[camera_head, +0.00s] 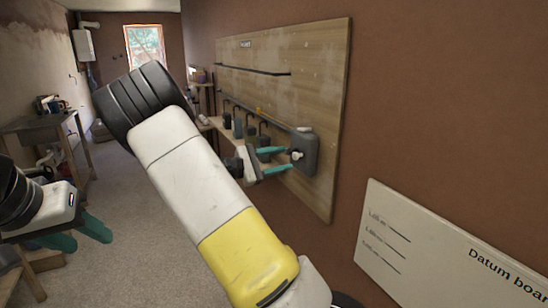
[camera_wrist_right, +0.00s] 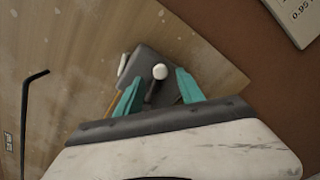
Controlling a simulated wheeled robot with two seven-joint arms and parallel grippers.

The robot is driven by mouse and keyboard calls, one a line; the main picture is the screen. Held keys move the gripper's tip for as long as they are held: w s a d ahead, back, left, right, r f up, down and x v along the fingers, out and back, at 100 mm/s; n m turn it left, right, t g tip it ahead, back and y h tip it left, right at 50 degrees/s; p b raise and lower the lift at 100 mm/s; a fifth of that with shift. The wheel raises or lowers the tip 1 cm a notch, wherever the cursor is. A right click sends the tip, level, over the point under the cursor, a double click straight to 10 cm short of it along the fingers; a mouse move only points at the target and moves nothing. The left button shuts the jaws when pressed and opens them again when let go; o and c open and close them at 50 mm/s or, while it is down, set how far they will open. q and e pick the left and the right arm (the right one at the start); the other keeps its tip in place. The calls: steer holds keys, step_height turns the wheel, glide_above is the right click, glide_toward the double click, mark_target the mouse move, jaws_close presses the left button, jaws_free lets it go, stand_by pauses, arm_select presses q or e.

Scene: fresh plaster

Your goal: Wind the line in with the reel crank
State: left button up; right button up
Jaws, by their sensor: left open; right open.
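The reel (camera_head: 304,152) is a dark grey box on the wooden wall board, with a white crank knob (camera_head: 297,155) on its face. In the right wrist view the reel (camera_wrist_right: 148,58) shows its white knob (camera_wrist_right: 160,72) and a dark crank arm below. My right gripper (camera_head: 288,159) is open at the reel, its teal fingers on either side of the knob in the wrist view (camera_wrist_right: 160,80). I cannot tell whether they touch it. My left gripper (camera_head: 92,240) is open and empty at lower left, away from the board. I cannot make out the line clearly.
The wooden board (camera_head: 310,70) hangs on the brown wall, with several dark hooks left of the reel. A white datum board (camera_head: 450,245) is at lower right. A workbench (camera_head: 40,125) stands at left. The grey floor between is clear.

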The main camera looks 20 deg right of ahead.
mark_target(294, 157)
steer(key=d, duration=0.5)
steer(key=shift+w, duration=0.2)
jaws_close()
